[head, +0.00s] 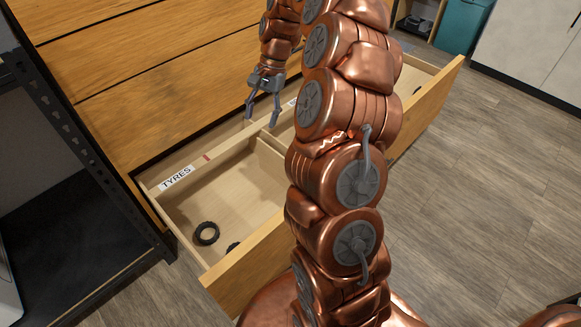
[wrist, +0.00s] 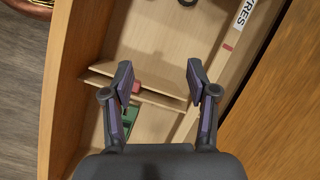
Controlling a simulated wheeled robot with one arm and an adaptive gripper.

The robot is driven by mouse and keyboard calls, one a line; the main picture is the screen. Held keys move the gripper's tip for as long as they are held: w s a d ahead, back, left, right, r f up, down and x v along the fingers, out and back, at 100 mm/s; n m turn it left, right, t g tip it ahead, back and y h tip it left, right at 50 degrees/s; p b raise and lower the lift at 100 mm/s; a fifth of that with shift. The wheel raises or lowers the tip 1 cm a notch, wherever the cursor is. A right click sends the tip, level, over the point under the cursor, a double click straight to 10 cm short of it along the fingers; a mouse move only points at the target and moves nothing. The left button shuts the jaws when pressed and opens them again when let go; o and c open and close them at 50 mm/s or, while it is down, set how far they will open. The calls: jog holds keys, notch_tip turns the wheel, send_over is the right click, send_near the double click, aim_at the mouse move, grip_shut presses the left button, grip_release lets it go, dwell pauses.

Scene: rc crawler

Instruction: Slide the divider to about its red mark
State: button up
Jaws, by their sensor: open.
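The divider (head: 271,145) is a thin pale wooden wall across the open drawer (head: 244,264). In the wrist view the divider (wrist: 160,98) crosses between and below my fingers. The red mark (head: 206,157) is on the drawer's rear rim, right of the TYRES label (head: 176,178); it also shows in the wrist view (wrist: 228,47). It lies apart from the divider, on the TYRES side. My gripper (head: 262,121) is open and empty above the rear end of the divider. In the wrist view my gripper (wrist: 160,72) has its fingers spread; I cannot tell whether either touches the divider.
Black tyres (head: 207,233) lie in the TYRES compartment, whose floor is bare near the divider. A small red object (wrist: 136,86) and a green object (wrist: 129,117) show near the divider. My arm hides much of the drawer's middle in the head view.

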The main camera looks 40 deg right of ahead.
jog(key=w+d+f+m+b, duration=0.1)
jog(key=d+f+m+b, duration=0.55)
jog(key=d+f, duration=0.85)
jog(key=shift+n, duration=0.65)
jog(key=shift+w+a+r+b+x, duration=0.1)
jog(key=shift+a+b+x, duration=0.15)
jog(key=shift+b+x, duration=0.95)
jog(key=shift+w+a+r+b+x, duration=0.15)
jog(key=shift+a+x, duration=0.1)
jog(key=shift+x, duration=1.9)
jog(key=shift+w+a+b+x, duration=0.1)
jog(key=shift+a+b+x, duration=0.15)
jog(key=shift+b+x, duration=0.95)
jog(key=shift+a+f+p, duration=0.15)
jog(key=shift+f+p, duration=0.3)
jog(key=shift+p, duration=0.1)
jog(key=shift+s, duration=0.1)
grip_shut()
